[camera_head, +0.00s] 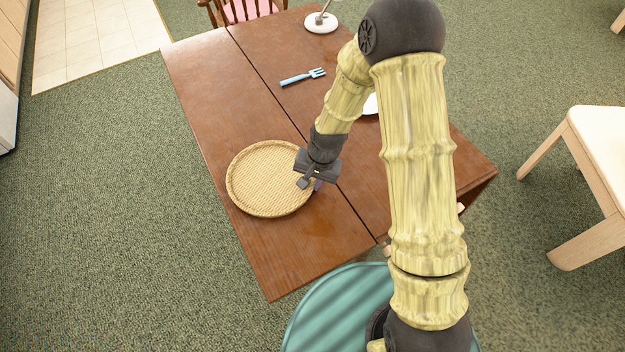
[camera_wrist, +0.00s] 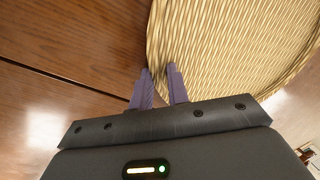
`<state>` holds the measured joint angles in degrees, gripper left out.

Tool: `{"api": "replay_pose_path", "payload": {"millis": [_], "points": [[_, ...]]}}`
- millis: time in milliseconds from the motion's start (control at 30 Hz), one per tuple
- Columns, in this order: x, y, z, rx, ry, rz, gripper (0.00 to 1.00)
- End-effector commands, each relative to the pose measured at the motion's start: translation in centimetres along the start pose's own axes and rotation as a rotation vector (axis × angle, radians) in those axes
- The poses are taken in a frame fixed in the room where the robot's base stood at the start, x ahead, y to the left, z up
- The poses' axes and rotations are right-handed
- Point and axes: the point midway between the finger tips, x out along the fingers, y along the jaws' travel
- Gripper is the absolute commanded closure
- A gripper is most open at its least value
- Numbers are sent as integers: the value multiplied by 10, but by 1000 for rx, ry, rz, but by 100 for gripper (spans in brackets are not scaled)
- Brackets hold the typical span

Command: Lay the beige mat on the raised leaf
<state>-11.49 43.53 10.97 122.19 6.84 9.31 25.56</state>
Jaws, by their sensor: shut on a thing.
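The beige mat (camera_head: 262,180) is a round woven disc with a raised rim. In the head view it shows over the raised leaf (camera_head: 262,262), the left part of the brown wooden table, left of the long seam. My gripper (camera_head: 311,183) is at the mat's right edge. In the wrist view my gripper (camera_wrist: 160,86) has its two purple fingers shut on the rim of the mat (camera_wrist: 225,50), which fills the upper right. I cannot tell whether the mat's underside rests flat on the leaf or is slightly above it.
A white item (camera_head: 371,104) is partly hidden behind my arm. A chair (camera_head: 245,10) stands at the far end, a pale table (camera_head: 600,135) at right.

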Motion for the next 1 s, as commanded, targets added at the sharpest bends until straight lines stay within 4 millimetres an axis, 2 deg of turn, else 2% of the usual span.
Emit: {"api": "replay_pose_path", "payload": {"millis": [67, 100, 200, 567, 767, 1000], "points": [[2, 0, 0, 0, 0, 0, 100], [2, 0, 0, -1, 0, 0, 77], [1, 0, 0, -1, 0, 0, 61], [-3, 0, 0, 0, 0, 1, 61], [-28, -1, -1, -1, 4, -1, 61], [-72, -1, -1, -1, 4, -2, 61]]}}
